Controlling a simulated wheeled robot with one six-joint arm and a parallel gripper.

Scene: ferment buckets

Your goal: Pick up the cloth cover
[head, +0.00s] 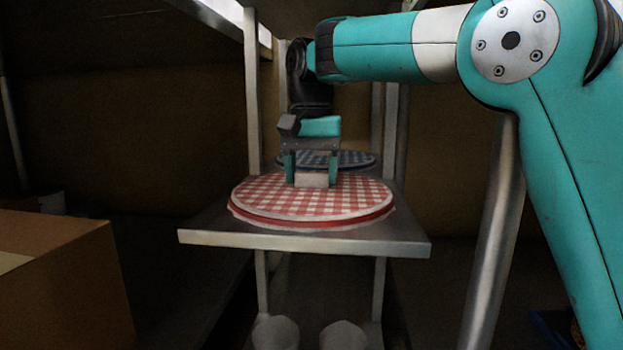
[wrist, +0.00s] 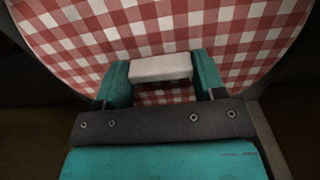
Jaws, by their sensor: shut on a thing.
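The cloth cover (head: 280,200) is round with a red and white check and a red rim. It lies on a metal shelf in the head view and fills the upper part of the wrist view (wrist: 250,45). A pale block-like handle (wrist: 161,68) stands on its top. My gripper (head: 311,180) points down over the cover. Its two teal fingers, also in the wrist view (wrist: 162,80), are shut on the handle from both sides. I cannot tell whether the cover touches what is under it.
A second cover with a blue check (head: 345,159) lies behind on the same metal shelf (head: 305,240). Posts (head: 253,95) stand at the shelf's sides. A cardboard box (head: 65,285) is at the lower left. Pale containers (head: 343,335) sit below the shelf.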

